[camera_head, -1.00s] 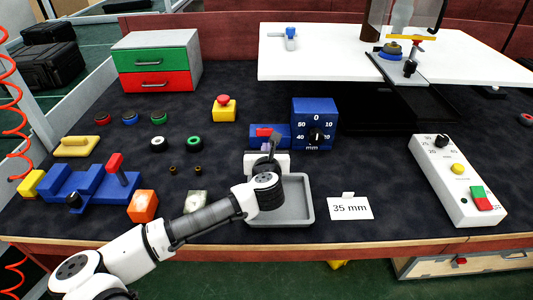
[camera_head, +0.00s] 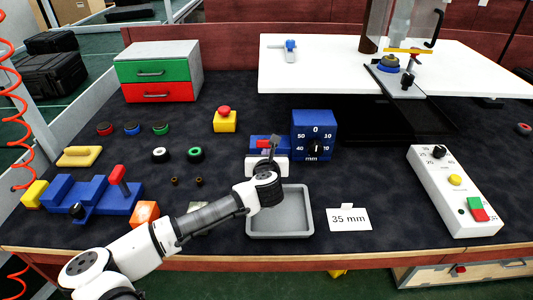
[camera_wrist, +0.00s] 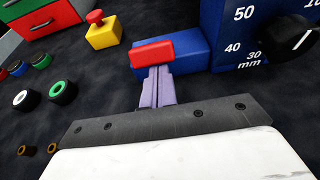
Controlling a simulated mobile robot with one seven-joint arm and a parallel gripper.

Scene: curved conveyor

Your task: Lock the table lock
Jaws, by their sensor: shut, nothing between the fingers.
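A blue block with a red bar (camera_head: 265,143), which looks like the table lock, sits on the dark table just left of the blue dial box (camera_head: 314,134). The block also shows in the wrist view (camera_wrist: 189,52), with the red bar (camera_wrist: 152,53) lying across its left front. My gripper (camera_wrist: 158,78) is shut and empty. Its fingertips are at the near edge of the red bar; I cannot tell whether they touch it. In the head view my gripper (camera_head: 269,158) partly hides the block.
A grey tray (camera_head: 305,212) and a "35 mm" card (camera_head: 348,218) lie in front. A yellow box with a red button (camera_head: 225,120) stands behind left. A white control box (camera_head: 455,190) is at right.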

